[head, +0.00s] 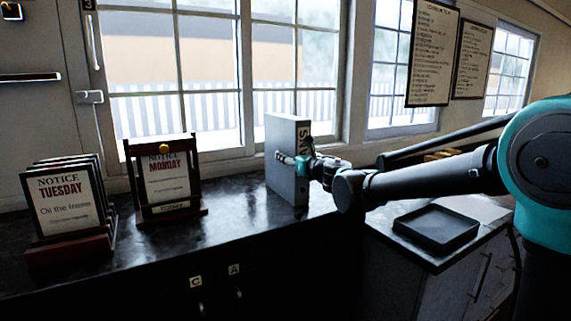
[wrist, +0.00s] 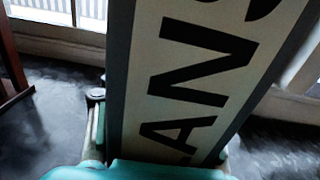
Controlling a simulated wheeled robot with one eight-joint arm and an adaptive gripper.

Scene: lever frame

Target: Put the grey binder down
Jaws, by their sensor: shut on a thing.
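The grey binder (head: 283,150) is upright at the back of the dark counter, in front of the window, with a lettered white spine facing right. My gripper (head: 297,163) is shut on it, with a finger across its grey side. In the wrist view the binder (wrist: 190,80) fills the middle, its spine tilted in the picture, with part of my gripper (wrist: 98,120) along its left side. The binder's lower edge appears at or very near the counter top; I cannot tell whether it touches.
A framed Monday notice (head: 168,180) stands left of the binder on the counter (head: 225,215). A rack of notices with Tuesday in front (head: 65,205) is further left. A black tray (head: 436,229) lies on the right-hand counter. Clear counter lies between the Monday frame and the binder.

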